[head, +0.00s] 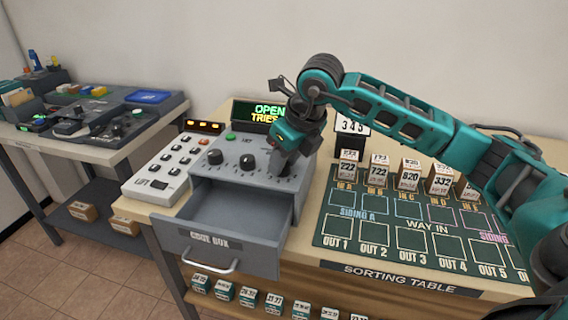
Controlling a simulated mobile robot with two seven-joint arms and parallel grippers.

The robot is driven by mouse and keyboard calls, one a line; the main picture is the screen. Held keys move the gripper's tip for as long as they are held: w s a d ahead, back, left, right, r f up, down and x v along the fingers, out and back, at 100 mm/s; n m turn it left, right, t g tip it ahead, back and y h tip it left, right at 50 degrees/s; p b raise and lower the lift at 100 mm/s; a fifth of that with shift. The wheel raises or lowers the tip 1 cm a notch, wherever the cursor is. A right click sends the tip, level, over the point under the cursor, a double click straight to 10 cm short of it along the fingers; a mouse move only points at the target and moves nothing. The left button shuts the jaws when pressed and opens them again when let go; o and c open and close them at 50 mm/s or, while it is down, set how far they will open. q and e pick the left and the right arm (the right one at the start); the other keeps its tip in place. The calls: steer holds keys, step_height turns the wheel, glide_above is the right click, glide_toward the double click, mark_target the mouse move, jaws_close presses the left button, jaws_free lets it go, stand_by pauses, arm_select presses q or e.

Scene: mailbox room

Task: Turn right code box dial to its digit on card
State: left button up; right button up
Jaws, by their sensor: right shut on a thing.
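The grey code box (228,260) stands on the table with its drawer (235,222) pulled out and empty. Its display (268,112) reads "OPEN" with "TRIES" below. Two black dials show on its top, the left dial (215,157) and the middle dial (247,162). A card (352,126) reading about "335" stands behind the box to the right, partly behind my arm. My left gripper is not in view.
A white keypad panel (165,165) stands left of the box. The green sorting mat (400,222) and several numbered parcels (410,172) lie to the right, under my arm. A second table (100,130) with devices stands at left. Small boxes sit on a lower shelf (270,302).

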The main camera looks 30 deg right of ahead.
steer(key=n+y, duration=0.1)
steer(key=n, duration=0.1)
steer(key=shift+d+n, duration=0.15)
steer(key=shift+n, duration=0.25)
steer(key=n+y, duration=0.1)
steer(key=n, duration=0.1)
steer(key=shift+w+n+g, duration=0.1)
steer(key=shift+n+g, duration=0.3)
steer(key=shift+w+r+n+g+y, duration=0.1)
steer(key=shift+n+g+y, duration=0.25)
steer(key=shift+n, duration=0.85)
steer(key=shift+d+n+g+y, duration=0.1)
steer(key=shift+n+g+y, duration=0.2)
steer(key=shift+n, duration=0.9)
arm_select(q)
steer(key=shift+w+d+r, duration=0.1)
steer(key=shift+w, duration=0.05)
arm_select(e)
steer(key=shift+n+g, duration=0.25)
steer(key=shift+n, duration=0.15)
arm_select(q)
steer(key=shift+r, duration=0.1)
arm_select(e)
steer(key=o, duration=1)
